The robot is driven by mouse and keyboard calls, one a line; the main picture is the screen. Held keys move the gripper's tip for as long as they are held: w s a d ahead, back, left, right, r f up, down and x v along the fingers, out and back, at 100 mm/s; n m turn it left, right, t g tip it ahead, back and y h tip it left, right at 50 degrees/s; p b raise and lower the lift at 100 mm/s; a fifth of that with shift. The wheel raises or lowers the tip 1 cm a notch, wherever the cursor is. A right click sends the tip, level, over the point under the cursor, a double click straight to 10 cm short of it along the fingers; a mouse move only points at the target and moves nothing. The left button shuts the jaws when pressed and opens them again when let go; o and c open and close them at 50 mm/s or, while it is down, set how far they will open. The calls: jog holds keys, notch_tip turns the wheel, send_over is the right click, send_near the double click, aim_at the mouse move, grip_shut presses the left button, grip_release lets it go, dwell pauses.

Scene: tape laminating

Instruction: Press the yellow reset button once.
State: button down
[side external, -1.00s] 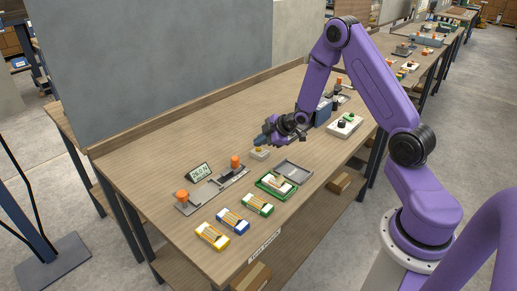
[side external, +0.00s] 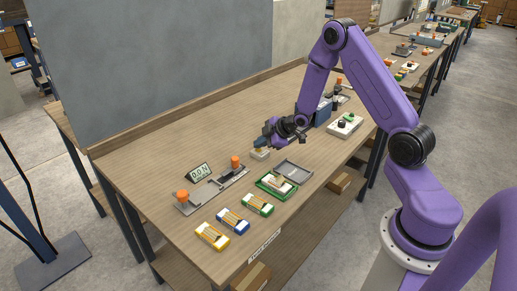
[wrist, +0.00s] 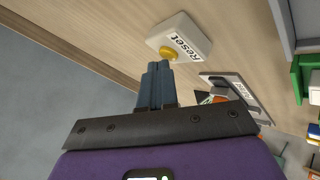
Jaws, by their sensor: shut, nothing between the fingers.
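The yellow reset button (wrist: 169,52) sits on a white box labelled "Reset" (wrist: 195,38). In the side external view the white box (side external: 260,155) stands on the table behind the taping fixture, and the fingers mostly hide its button. My gripper (wrist: 158,66) is shut and empty, its blue-grey fingertips right at the near edge of the button. In the side external view my gripper (side external: 262,142) is just over the box. I cannot tell whether the tips touch the button. A small display (side external: 200,171) beside the fixture reads about 0.0 N.
The grey fixture (side external: 212,190) with orange knobs stands left of the box. Several coloured packs (side external: 233,221) lie along the front edge. A green tray (side external: 276,187) and grey tray (side external: 295,168) are in front. A white box with buttons (side external: 345,125) is to the right.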

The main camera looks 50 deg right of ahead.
aim_at(261, 151)
jog(key=shift+r, duration=0.1)
dwell(0.4)
jog(key=shift+r, duration=0.75)
jog(key=shift+r, duration=2.5)
jog(key=shift+a, duration=0.1)
jog(key=s+a+r+g, duration=0.2)
jog(key=s+a+r, duration=0.1)
jog(key=s+a, duration=0.5)
jog(key=s+a+r+g, duration=0.2)
jog(key=s+a+r, duration=0.1)
jog(key=s+a, duration=0.5)
jog(key=s+r+g, duration=0.1)
jog(key=s+g, duration=0.1)
jog(key=s, duration=0.9)
jog(key=s+a+r+n+g+h, duration=0.1)
jog(key=s+r+g, duration=0.1)
jog(key=s, duration=0.8)
jog(key=shift+s+a+r+g+h, duration=0.25)
jog(key=shift+s+a+g+h, duration=0.05)
jog(key=shift+s+g, duration=0.1)
